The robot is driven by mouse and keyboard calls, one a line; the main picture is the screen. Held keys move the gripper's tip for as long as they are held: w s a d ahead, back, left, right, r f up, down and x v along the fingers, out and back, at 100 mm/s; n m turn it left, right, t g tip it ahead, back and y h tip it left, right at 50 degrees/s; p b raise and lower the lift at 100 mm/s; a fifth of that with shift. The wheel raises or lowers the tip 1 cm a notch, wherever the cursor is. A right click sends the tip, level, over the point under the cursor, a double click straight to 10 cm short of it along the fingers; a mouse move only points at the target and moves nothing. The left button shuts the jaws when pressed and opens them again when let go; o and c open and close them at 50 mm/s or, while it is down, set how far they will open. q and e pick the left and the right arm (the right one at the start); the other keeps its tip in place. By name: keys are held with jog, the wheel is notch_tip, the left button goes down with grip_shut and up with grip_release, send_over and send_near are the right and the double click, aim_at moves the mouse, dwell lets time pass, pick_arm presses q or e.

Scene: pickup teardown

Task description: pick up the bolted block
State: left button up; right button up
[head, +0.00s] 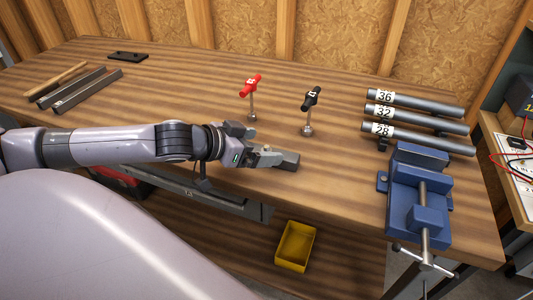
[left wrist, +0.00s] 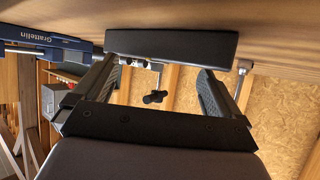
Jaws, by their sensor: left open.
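A dark grey block (head: 288,160) lies on the wooden workbench, near its front edge. It also shows in the left wrist view (left wrist: 170,44) as a long dark bar across the top, beyond the fingers. My left gripper (head: 266,155) is at the left end of the block, low over the bench. In the left wrist view the gripper (left wrist: 160,82) is open, with its two fingers apart and nothing clearly held between them. A small light bolt-like part (head: 267,148) shows by the fingers. I cannot tell whether the fingers touch the block. My right gripper is not in view.
A red T-handle tool (head: 251,86) and a black one (head: 311,98) stand behind the block. Labelled tubes (head: 415,112) and a blue vise (head: 418,190) are on the right. Metal bars (head: 85,91) lie far left. A yellow bin (head: 295,245) sits below.

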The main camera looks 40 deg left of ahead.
pick_arm(q)
jog(key=shift+s, duration=0.1)
grip_shut()
jog(key=shift+f, duration=0.15)
jog(key=shift+f, duration=0.15)
dwell(0.9)
jog(key=shift+r, duration=0.2)
